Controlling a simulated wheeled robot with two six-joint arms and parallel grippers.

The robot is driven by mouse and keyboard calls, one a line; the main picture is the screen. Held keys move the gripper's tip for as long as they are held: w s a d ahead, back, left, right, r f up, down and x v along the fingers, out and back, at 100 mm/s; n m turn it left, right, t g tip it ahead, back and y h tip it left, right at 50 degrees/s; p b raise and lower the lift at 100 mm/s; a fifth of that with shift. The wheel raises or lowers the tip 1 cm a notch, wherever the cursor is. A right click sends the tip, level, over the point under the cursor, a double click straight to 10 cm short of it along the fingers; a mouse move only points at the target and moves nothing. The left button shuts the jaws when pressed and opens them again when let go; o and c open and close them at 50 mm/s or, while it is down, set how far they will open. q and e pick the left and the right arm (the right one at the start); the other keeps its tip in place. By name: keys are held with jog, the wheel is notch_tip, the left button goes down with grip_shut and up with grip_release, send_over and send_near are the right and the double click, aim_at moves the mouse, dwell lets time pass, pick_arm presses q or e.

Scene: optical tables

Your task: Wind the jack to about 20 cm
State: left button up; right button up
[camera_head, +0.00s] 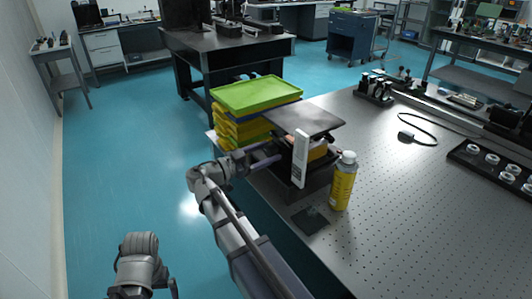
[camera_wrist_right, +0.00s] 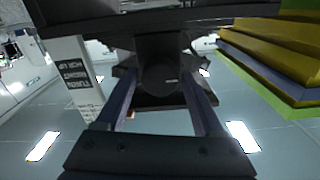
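The jack has a dark flat top plate (camera_head: 306,117) and stands at the near left edge of the perforated optical table, its plate raised above its base. A white height scale (camera_head: 300,160) stands upright against it; its label shows upside down in the right wrist view (camera_wrist_right: 78,78). My right gripper (camera_head: 272,156) reaches the jack's left side. In the right wrist view its two fingers lie on both sides of the round dark knob (camera_wrist_right: 163,76) and appear to hold it. The scale reading is too small to tell.
Stacked yellow trays under a green tray (camera_head: 256,93) stand close behind my right gripper. A yellow bottle (camera_head: 343,182) stands right of the jack, with a small dark square plate (camera_head: 310,220) in front.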

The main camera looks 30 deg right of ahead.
grip_shut()
dwell(0.3)
jog(key=shift+n, duration=0.3)
jog(key=n, duration=0.5)
jog(key=shift+n, duration=0.3)
jog(key=n, duration=1)
jog(key=shift+n, duration=0.4)
jog(key=n, duration=0.4)
jog(key=shift+f+n, duration=0.1)
jog(key=shift+n, duration=0.2)
jog(key=n, duration=0.4)
jog(key=shift+n, duration=2)
